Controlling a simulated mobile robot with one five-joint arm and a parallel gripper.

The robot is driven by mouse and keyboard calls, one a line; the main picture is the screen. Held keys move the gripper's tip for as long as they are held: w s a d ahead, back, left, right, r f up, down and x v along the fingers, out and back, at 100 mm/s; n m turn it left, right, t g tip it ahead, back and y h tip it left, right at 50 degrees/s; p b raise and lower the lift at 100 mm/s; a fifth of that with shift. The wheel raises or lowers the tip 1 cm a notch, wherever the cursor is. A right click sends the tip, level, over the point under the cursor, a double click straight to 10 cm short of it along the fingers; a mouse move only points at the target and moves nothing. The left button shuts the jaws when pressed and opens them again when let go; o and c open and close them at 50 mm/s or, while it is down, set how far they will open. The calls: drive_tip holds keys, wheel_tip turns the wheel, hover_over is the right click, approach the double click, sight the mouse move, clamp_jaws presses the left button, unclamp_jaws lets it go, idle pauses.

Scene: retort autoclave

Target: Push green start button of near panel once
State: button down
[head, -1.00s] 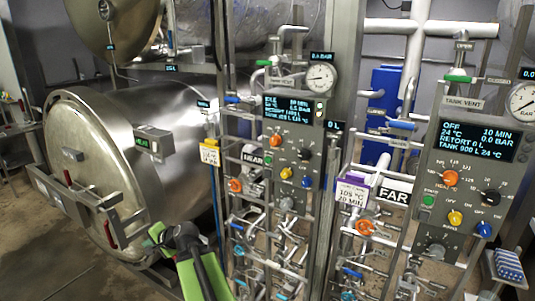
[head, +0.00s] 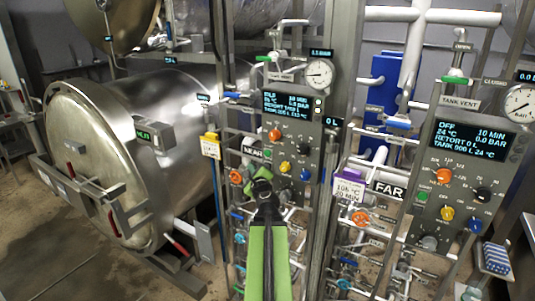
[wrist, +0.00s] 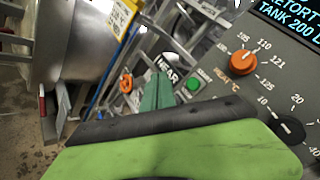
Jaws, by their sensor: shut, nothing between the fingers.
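The near panel (head: 290,122) stands in the middle of the head view, with a lit display, an orange knob (head: 275,135), and black, yellow and blue knobs. Its green start button (head: 267,154) is small, at the panel's left edge beside the NEAR label (head: 252,152). In the wrist view the green button (wrist: 194,84) is round and uncovered, right of my fingertips. My gripper (head: 262,176) is shut and empty, just below the button in the head view. Its green fingers (wrist: 157,90) appear left of the button in the wrist view, with no contact visible.
The far panel (head: 462,165) has its own green button and knobs at right. Pipes and valves, including an orange valve wheel (head: 236,177), crowd the space below the near panel. A yellow tag (head: 210,146) hangs left. The big steel retort (head: 130,150) fills the left side.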

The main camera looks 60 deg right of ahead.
approach(264, 153)
drive_tip(key=shift+w+d+f, duration=0.1)
drive_tip(key=shift+w+d, duration=0.35)
drive_tip(key=shift+w, duration=0.35)
drive_tip(key=shift+w+d+f, duration=0.1)
drive_tip(key=shift+w+d, duration=0.35)
drive_tip(key=shift+w, duration=0.35)
drive_tip(key=shift+w+d+f, duration=0.15)
drive_tip(key=shift+w+d, duration=0.3)
drive_tip(key=shift+w, duration=0.35)
drive_tip(key=shift+d, duration=0.4)
drive_tip(key=shift+d, duration=0.7)
idle(0.9)
drive_tip(key=shift+a, duration=1.1)
